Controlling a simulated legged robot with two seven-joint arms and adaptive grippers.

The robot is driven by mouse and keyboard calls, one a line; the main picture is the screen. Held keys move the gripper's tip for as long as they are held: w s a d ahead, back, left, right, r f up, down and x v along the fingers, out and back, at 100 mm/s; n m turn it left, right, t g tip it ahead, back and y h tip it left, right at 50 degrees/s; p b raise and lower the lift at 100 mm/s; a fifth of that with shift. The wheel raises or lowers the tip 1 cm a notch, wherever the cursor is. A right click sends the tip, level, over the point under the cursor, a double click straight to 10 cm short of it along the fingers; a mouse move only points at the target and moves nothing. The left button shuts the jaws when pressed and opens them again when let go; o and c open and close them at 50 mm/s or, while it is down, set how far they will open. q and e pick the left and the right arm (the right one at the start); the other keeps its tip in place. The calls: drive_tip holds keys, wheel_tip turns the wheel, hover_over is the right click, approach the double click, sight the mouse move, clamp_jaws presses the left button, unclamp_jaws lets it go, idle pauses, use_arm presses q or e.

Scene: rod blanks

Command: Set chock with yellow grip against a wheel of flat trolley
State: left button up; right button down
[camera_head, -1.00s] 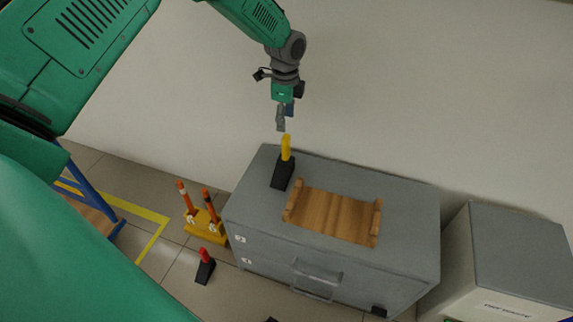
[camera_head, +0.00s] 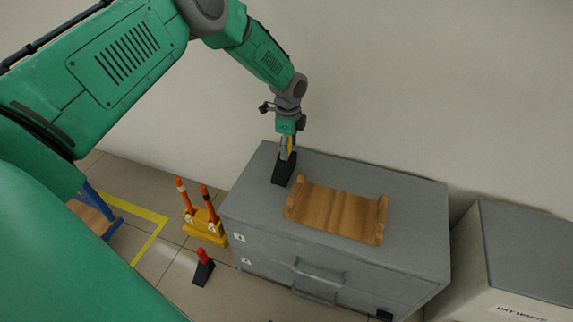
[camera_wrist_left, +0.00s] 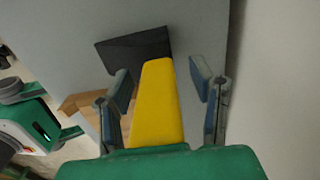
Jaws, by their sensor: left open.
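The chock with the yellow grip (camera_head: 283,170) stands on the grey cabinet top, near its back left corner. Its black wedge body also shows in the left wrist view (camera_wrist_left: 135,50), with the yellow grip (camera_wrist_left: 157,105) rising toward the camera. My left gripper (camera_head: 287,150) is at the grip, its fingers on either side of it. In the left wrist view the fingers (camera_wrist_left: 163,95) are open, with gaps beside the grip. No flat trolley wheel can be made out. My right gripper is not in view.
A wooden tray (camera_head: 335,212) lies on the grey cabinet (camera_head: 415,215), right of the chock. A red-gripped chock (camera_head: 203,268) and a yellow stand (camera_head: 206,232) with orange-handled items are on the floor at left. A lower grey box (camera_head: 530,245) stands at right. A wall is behind.

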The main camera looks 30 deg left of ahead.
use_arm(q)
drive_tip(key=shift+a+r, duration=0.1)
clamp_jaws()
